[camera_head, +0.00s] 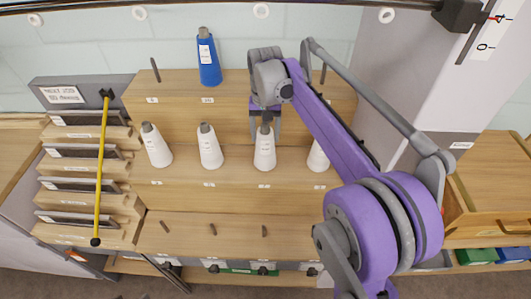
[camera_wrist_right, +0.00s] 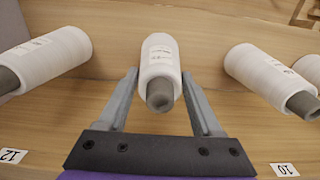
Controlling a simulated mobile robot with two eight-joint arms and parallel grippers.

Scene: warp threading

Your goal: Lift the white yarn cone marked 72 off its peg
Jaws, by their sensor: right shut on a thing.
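My right gripper (camera_head: 265,134) reaches down over the middle shelf and is shut on a white yarn cone (camera_head: 265,152) with a grey tip. In the right wrist view this cone (camera_wrist_right: 160,62) lies between the two fingers, grey tip towards the camera. Its label is too small to read, so I cannot tell whether it is marked 72. Its base looks level with the neighbouring cones; I cannot tell whether it is clear of its peg, which is hidden. My left gripper is not in view.
White cones stand on both sides (camera_head: 210,148) (camera_head: 317,157), with another (camera_head: 156,147) farther left. A blue cone (camera_head: 209,60) stands on the upper shelf. Bare pegs (camera_head: 213,230) stick out of the lower shelf. A yellow rod (camera_head: 101,165) hangs at the left.

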